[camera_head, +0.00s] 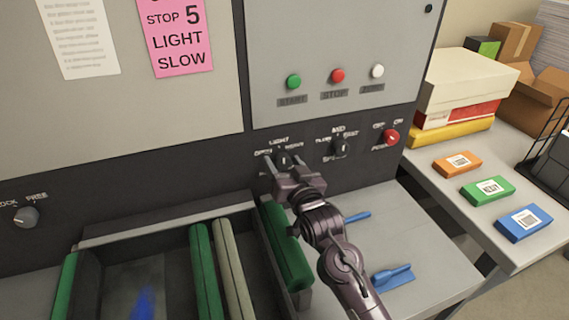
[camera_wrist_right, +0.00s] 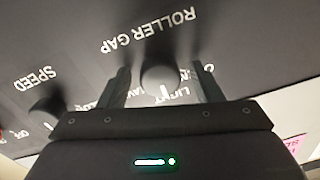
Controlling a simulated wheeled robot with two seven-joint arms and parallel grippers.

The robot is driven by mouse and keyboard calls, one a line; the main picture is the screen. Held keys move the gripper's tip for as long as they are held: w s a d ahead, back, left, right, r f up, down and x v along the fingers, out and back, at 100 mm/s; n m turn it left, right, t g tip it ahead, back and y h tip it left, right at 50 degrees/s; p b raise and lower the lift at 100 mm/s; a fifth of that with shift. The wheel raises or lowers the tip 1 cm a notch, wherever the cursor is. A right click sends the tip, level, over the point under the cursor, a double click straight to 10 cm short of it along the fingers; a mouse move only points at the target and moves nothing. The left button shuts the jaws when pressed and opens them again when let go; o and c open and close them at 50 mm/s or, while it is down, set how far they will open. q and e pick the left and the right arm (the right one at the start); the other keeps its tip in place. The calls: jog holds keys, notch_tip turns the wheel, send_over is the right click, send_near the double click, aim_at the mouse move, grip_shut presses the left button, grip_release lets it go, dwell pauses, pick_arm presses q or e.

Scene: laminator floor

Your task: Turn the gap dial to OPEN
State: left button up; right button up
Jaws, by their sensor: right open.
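The gap dial (camera_wrist_right: 160,77) is a dark round knob labelled ROLLER GAP in the right wrist view, which shows the panel upside down. Its white mark points toward the word LIGHT. In the head view the dial (camera_head: 282,161) is partly hidden by the gripper, with OPEN printed to its left. My right gripper (camera_head: 283,167) is open at the panel. Its two fingers stand on either side of the dial in the wrist view, with a visible gap on each side. My left gripper is not in view.
The speed dial (camera_head: 340,147) and a red knob (camera_head: 391,138) sit to the right on the same panel. A lock/free knob (camera_head: 26,216) is at far left. Green, red and white buttons are above.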

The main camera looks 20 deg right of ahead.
jog(key=c, duration=1)
jog(key=shift+r+n+p, duration=0.15)
jog(key=shift+n+p, duration=0.5)
jog(key=shift+n, duration=0.35)
jog(key=n+p, duration=0.2)
jog(key=n, duration=0.1)
jog(key=shift+n, duration=0.3)
jog(key=n+p, duration=0.1)
jog(key=n, duration=0.2)
jog(key=shift+n+p, duration=0.85)
jog(key=shift+n, duration=0.75)
